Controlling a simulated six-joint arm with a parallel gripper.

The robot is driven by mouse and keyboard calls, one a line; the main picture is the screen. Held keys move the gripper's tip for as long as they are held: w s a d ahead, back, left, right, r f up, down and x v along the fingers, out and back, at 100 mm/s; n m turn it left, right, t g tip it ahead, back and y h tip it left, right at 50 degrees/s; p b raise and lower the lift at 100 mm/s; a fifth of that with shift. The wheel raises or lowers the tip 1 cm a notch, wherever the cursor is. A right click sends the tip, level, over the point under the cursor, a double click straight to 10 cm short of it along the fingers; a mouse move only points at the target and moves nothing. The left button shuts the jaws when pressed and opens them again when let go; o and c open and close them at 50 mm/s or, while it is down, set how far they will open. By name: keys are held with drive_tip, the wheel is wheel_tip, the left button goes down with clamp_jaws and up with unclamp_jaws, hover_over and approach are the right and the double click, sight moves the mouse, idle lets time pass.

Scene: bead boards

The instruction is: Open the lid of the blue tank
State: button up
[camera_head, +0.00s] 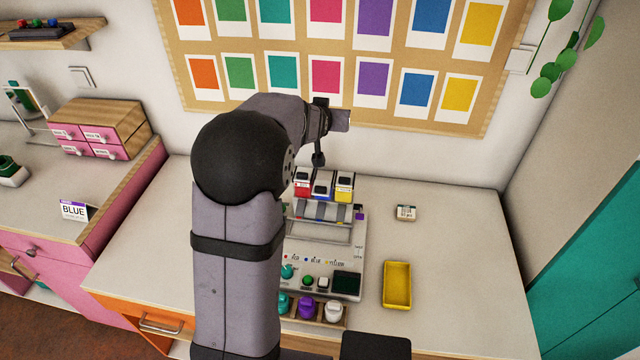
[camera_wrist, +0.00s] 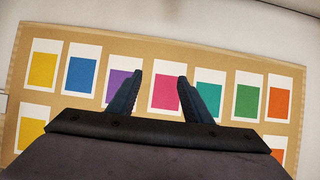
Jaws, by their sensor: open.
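The blue tank (camera_head: 322,187) stands at the back of the bead machine, between the red tank (camera_head: 302,186) and the yellow tank (camera_head: 344,187). Its top looks white and dark; whether its lid is shut is too small to tell. My gripper (camera_head: 342,120) is raised above and behind the tanks, near the wall, touching none of them. In the wrist view my gripper (camera_wrist: 158,80) is open and empty, its two dark fingers apart in front of the colour cards. My arm hides the left part of the machine.
The card board (camera_head: 350,60) hangs on the wall close to my gripper. A yellow tray (camera_head: 397,285) and a small labelled box (camera_head: 405,213) lie on the table to the right. The table's right side (camera_head: 465,270) is clear. A BLUE sign (camera_head: 74,210) stands on the left counter.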

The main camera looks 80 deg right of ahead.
drive_tip(key=a+f+y, duration=0.5)
drive_tip(key=a+f, duration=0.1)
drive_tip(key=f, duration=0.1)
drive_tip(key=y, duration=0.3)
approach(320, 188)
drive_tip(key=shift+p+x, duration=1.5)
drive_tip(key=shift+x, duration=2.5)
drive_tip(key=shift+c, duration=0.3)
